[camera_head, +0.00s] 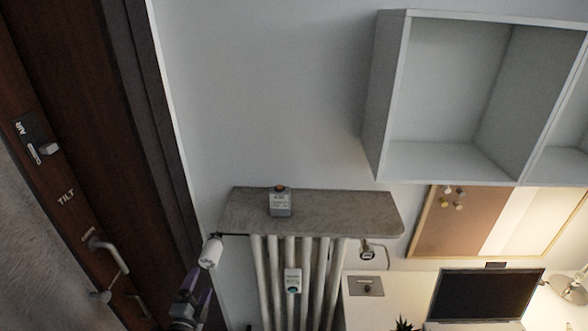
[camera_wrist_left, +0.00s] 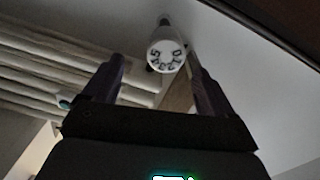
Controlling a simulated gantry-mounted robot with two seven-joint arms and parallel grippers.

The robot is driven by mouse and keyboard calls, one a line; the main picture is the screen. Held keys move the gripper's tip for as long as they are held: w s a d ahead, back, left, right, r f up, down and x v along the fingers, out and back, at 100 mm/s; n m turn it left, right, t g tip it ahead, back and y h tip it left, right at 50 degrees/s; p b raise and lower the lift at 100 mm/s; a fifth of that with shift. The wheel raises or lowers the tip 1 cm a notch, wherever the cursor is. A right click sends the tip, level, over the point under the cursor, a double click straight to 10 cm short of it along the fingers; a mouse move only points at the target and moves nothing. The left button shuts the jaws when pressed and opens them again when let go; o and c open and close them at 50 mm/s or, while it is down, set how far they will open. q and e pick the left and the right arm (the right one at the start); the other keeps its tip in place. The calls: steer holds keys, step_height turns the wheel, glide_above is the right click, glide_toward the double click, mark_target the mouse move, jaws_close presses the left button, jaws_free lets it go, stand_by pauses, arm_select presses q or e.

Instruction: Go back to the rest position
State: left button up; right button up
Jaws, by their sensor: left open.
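My left gripper (camera_head: 195,290), with purple fingers, is at the bottom edge of the head view, below a white radiator valve knob (camera_head: 210,252). In the left wrist view, the gripper (camera_wrist_left: 156,66) is open, with its two fingers apart and nothing held. The knob (camera_wrist_left: 166,54), marked with numbers, shows beyond and between the fingertips. It appears apart from them. My right gripper is not in view.
A radiator (camera_head: 310,262) stands under a grey stone shelf (camera_head: 340,213) bearing a small grey box (camera_head: 280,205). A dark wooden door (camera_head: 70,90) is at left. White wall cubbies (camera_head: 440,158) hang above a desk with a monitor (camera_head: 487,294).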

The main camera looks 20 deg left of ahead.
arm_select(q)
steer(key=s+d+f+n+g+h, duration=0.2)
steer(key=s+d+f+n+g, duration=0.25)
steer(key=s+d+f, duration=0.6)
steer(key=s+d+r+n+g+h, duration=0.1)
steer(key=s+d+r+n+g, duration=0.25)
steer(key=s, duration=0.55)
steer(key=s+d+r+n+g+h, duration=0.1)
steer(key=s+d+n+g, duration=0.25)
steer(key=s+g, duration=0.4)
step_height(320, 180, up, 24)
steer(key=s+t+p, duration=0.1)
steer(key=p, duration=2.3)
steer(key=shift+s+t, duration=0.35)
steer(key=shift+r, duration=0.1)
